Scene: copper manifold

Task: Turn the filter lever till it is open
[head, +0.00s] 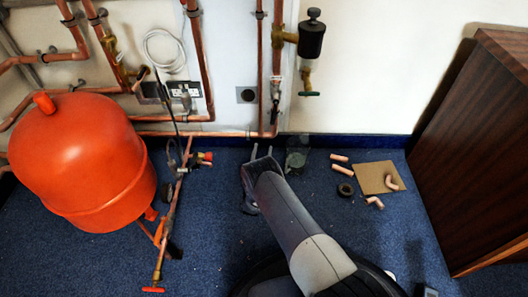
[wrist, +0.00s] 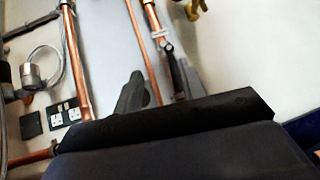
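A small dark lever (wrist: 174,66) with a rounded top sits against a copper pipe in the wrist view. In the head view a dark lever-like fitting (head: 275,91) shows on the vertical pipe left of the black filter body (head: 311,40); I cannot tell its exact angle. My gripper (head: 262,150) points toward the wall, below that pipe in the head view. Its two fingers are apart, with nothing visibly held. In the wrist view the left finger (wrist: 130,96) shows clearly; the right one is hard to separate from the dark lever.
An orange tank (head: 80,160) stands at left, with a loose-looking pipe assembly (head: 172,215) beside it. Pipe pieces (head: 341,169) and a cardboard square (head: 372,178) lie on the blue carpet. A dark wooden cabinet (head: 475,150) is at right. Sockets (wrist: 65,115) are on the wall.

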